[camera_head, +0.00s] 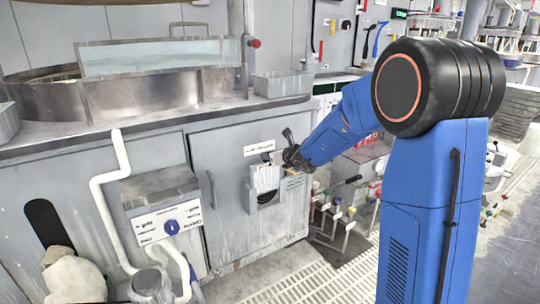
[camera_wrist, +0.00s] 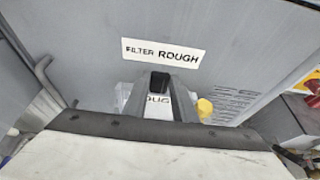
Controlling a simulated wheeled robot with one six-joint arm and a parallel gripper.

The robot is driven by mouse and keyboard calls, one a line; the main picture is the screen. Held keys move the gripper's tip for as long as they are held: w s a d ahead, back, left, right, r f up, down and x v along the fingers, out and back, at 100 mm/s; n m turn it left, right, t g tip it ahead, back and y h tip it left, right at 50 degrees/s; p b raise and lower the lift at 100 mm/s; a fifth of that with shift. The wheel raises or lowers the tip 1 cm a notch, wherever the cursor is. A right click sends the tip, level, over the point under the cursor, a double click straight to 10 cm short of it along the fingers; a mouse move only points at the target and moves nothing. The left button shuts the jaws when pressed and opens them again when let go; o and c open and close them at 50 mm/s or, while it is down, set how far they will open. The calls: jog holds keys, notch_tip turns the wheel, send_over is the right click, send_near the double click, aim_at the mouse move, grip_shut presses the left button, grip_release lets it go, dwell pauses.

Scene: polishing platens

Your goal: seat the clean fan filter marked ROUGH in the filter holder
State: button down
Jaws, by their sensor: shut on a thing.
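The fan filter (camera_head: 265,177) shows as a pale, upright piece at the filter holder on the grey cabinet door. Part of its lettering, "OUG", shows between my fingers in the wrist view (camera_wrist: 158,100). My gripper (camera_head: 268,158) is shut on the filter's top, just below the label "FILTER ROUGH" (camera_wrist: 164,53). The holder (camera_head: 252,205) is a light frame with a dark opening low in its front. The filter's lower part overlaps the holder in the head view. Whether it rests on the bottom is hidden. My gripper also shows in the wrist view (camera_wrist: 159,82).
The cabinet door has a handle (camera_head: 211,190) left of the holder. A grey control box (camera_head: 165,205) and white pipes (camera_head: 108,190) stand further left. Colored valve handles (camera_head: 338,212) are on the right. A metal worktop with a basin (camera_head: 160,75) lies above.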

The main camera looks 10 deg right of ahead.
aim_at(268, 171)
jog(key=shift+f, duration=3.65)
jog(key=c, duration=1.4)
grip_release()
jog(key=v, duration=1.7)
jog(key=shift+s+r, duration=0.1)
jog(key=shift+s, duration=0.1)
